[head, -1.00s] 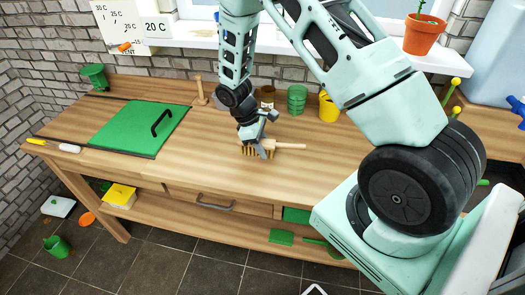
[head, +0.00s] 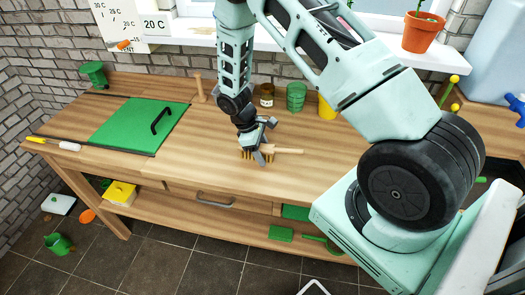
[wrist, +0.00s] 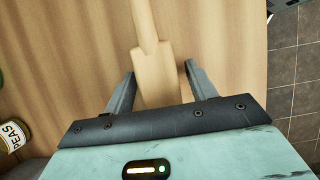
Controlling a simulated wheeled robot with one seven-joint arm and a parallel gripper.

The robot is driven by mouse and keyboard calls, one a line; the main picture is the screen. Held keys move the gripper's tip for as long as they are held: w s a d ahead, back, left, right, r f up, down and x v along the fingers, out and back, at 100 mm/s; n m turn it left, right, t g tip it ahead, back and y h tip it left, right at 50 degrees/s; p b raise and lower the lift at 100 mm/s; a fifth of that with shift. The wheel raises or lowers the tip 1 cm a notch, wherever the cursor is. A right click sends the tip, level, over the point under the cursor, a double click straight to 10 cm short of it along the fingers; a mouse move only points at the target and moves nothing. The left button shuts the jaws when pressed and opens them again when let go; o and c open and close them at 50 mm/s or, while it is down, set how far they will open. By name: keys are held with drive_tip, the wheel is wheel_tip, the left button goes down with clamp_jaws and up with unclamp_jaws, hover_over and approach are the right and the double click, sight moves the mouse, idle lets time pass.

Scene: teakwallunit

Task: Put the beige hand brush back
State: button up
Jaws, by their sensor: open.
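The beige hand brush lies on the wooden bench top, its handle (head: 289,151) pointing right and its bristles (head: 247,156) at the left. In the wrist view the brush (wrist: 151,55) runs up the middle, its wider part between the two fingers. My gripper (head: 262,155) is low over the brush head, and its fingers are open on either side of it in the wrist view (wrist: 155,85). The lower part of the brush is hidden behind the gripper body.
A green hinged lid with a black handle (head: 132,128) is at the bench's left. A wooden peg (head: 199,88), a brown jar (head: 267,95), a green pot (head: 296,97) and a yellow pot (head: 326,109) stand along the back.

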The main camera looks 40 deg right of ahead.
drive_tip(key=shift+r, duration=0.25)
drive_tip(key=shift+w+a+r, duration=0.1)
drive_tip(key=shift+w+r, duration=0.05)
drive_tip(key=shift+r, duration=0.05)
drive_tip(key=b+v, duration=0.3)
drive_tip(key=v, duration=0.8)
drive_tip(key=shift+b, duration=0.3)
drive_tip(key=s+a+r+t+y, duration=0.1)
drive_tip(key=s+a+r, duration=0.45)
drive_tip(key=a, duration=0.35)
drive_tip(key=s+a+r+t+y, duration=0.1)
drive_tip(key=s+a+r, duration=0.3)
drive_tip(key=s+a, duration=0.3)
drive_tip(key=s+a+r, duration=0.1)
drive_tip(key=s+a, duration=0.2)
drive_tip(key=s, duration=0.4)
drive_tip(key=s+a+r+t+y, duration=0.1)
drive_tip(key=s+a+r, duration=0.1)
drive_tip(key=s, duration=0.5)
drive_tip(key=shift+a+t, duration=0.3)
drive_tip(key=shift+a, duration=0.6)
